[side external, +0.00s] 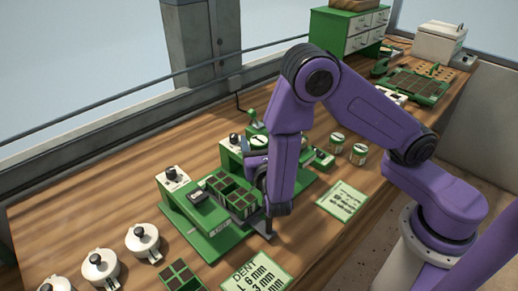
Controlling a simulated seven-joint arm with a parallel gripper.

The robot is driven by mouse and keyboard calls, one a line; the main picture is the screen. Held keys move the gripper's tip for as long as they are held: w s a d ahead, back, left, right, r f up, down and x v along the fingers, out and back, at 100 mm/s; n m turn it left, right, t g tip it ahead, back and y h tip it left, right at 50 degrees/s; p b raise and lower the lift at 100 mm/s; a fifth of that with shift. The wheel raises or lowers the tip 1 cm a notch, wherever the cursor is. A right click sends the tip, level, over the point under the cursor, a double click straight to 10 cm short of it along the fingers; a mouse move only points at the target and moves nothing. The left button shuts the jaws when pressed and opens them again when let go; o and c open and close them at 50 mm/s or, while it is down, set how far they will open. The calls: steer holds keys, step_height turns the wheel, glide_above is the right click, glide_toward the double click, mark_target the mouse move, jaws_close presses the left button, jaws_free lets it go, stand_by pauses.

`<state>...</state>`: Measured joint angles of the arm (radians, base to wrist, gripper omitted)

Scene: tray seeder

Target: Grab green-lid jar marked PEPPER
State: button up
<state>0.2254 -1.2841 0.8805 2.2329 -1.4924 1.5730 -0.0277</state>
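Two small jars with green on them stand close together on the wooden bench, right of my arm in the side external view: one jar (337,141) and a second jar (359,154) just to its right and nearer. Their markings are too small to read, so I cannot tell which is marked PEPPER. My gripper (268,228) points down at the front right edge of the green seeder, left of and nearer than the jars and well apart from them. Only a dark narrow tip shows; its opening is hidden by the angle and my purple arm.
The green seeder (206,228) with dark-celled trays stands under and left of my arm. Several white lidded pots (98,267) are at front left. Printed cards (342,201) lie on the bench. A green drawer cabinet (349,32) stands at the back. Bare wood lies at left.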

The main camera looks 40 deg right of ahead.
steer(key=c, duration=0.7)
steer(key=shift+o, duration=0.2)
steer(key=shift+r, duration=0.1)
